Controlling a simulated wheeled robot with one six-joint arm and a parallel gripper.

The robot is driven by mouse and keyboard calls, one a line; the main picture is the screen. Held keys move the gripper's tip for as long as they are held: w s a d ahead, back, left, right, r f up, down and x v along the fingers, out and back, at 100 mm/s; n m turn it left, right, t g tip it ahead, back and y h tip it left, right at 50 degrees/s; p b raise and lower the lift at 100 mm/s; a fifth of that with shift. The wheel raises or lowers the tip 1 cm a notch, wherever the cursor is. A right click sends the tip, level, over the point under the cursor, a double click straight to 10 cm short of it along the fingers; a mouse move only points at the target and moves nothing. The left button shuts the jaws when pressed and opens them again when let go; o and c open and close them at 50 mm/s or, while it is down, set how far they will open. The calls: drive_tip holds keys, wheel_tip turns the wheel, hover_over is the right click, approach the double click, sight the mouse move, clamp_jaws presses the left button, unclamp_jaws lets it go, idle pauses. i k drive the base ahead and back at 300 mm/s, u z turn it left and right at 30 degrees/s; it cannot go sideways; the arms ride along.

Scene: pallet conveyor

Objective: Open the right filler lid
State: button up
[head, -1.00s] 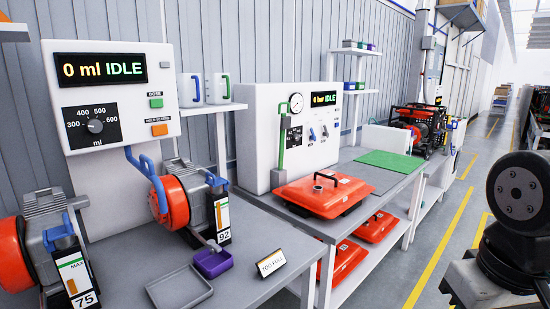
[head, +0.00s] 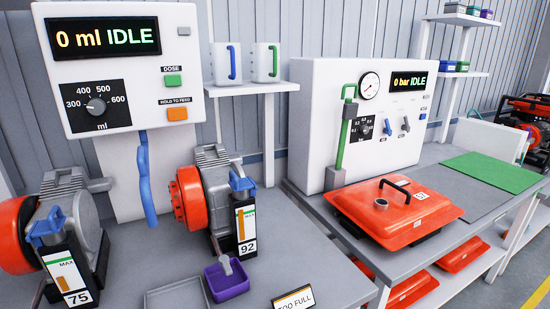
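The right unit has a motor with a red end (head: 188,198) and a dark gauge block marked 92 (head: 246,236). Its blue filler lid (head: 240,182) sits on top of that block and looks closed. The left unit has a similar blue lid (head: 48,228) on a block marked 75 (head: 76,280). My gripper is not in view.
A dispenser panel (head: 120,15) reading 0 ml IDLE stands behind, with a blue hose (head: 147,180) hanging down. A purple cup (head: 226,280), grey tray (head: 178,298) and TOO FULL sign (head: 294,299) are in front. A red tank (head: 395,222) lies on the right bench.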

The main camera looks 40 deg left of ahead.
sight(242, 184)
drive_tip(key=u, duration=0.2)
drive_tip(key=i, duration=0.6)
drive_tip(key=u, duration=0.9)
drive_tip(key=i, duration=0.4)
drive_tip(key=u, duration=0.5)
